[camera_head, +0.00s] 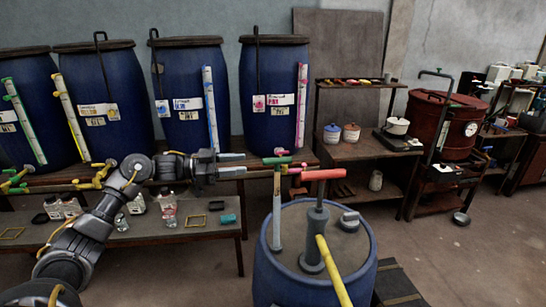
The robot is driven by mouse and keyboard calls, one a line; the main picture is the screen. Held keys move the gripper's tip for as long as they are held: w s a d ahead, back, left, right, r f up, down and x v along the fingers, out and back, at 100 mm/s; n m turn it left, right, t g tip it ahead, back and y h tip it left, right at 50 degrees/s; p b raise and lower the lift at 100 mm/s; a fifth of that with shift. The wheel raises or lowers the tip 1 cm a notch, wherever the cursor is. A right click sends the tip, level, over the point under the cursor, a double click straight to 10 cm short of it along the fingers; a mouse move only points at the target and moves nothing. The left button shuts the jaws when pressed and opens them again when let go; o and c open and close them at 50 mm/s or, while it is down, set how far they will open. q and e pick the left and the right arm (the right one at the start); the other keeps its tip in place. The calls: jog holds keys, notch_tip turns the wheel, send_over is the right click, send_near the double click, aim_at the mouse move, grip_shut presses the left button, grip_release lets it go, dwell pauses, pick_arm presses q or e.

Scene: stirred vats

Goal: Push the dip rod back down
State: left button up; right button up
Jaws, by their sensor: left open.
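A blue drum (262,268) stands in front, with a grey lid. A pale upright rod (277,215) rises from the lid's left side, with a green crosspiece at its top; it looks like the dip rod, standing well above the lid. My left gripper (244,163) is open, left of the rod's top, its two fingers pointing right toward it. It appears apart from the rod, and nothing shows between the fingers. How far the rod reaches inside the drum is hidden. My right gripper is out of view.
Right beside the rod, a grey pump with a red handle (323,175) and a yellow spout (333,270) rises from the same lid. Several blue vats (190,90) line the wall behind a low bench (190,238) with jars. Open floor lies at right.

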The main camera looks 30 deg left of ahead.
aim_at(268, 160)
pick_arm(q)
jog(key=p+x, duration=0.4)
jog(key=x, duration=0.5)
jog(key=shift+w+d+r, duration=0.1)
jog(key=shift+w+r, duration=0.05)
jog(key=shift+r, duration=0.05)
jog(key=shift+x, duration=0.8)
jog(key=shift+f, duration=0.15)
grip_shut()
